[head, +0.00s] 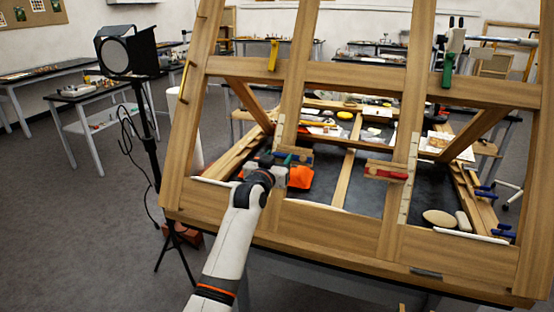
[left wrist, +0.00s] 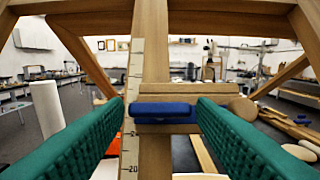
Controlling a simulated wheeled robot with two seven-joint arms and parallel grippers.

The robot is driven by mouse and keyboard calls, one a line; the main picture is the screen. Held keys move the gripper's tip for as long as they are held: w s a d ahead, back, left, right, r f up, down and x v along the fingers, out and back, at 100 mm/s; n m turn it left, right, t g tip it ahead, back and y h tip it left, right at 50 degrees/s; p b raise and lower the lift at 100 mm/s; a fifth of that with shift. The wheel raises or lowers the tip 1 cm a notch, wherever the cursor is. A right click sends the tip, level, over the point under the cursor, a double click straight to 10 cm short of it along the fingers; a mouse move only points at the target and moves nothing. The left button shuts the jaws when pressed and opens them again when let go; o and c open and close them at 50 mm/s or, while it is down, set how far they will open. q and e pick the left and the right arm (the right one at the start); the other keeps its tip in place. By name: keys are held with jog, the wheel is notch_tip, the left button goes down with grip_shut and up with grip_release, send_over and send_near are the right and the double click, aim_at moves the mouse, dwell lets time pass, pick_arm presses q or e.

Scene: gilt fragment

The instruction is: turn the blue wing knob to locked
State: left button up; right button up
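The blue wing knob (left wrist: 163,109) sits on a wooden block on an upright of the wooden frame (head: 345,77). In the left wrist view its bar lies level, across the upright. In the head view the knob is mostly hidden by my left gripper (head: 286,168). The green-padded fingers of this gripper (left wrist: 160,112) are open, one on each side of the knob, with its ends close to the pads. I cannot tell whether they touch. No lock marking is readable. My right gripper is not in view.
A red wing knob (head: 392,175) is on the upright to the right. A yellow knob (head: 273,55) and a green knob (head: 448,70) are on the upper rail. An orange thing (head: 298,178) lies behind my gripper. A lamp on a stand (head: 127,52) is at the left.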

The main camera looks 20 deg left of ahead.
pick_arm(q)
jog(key=c, duration=0.6)
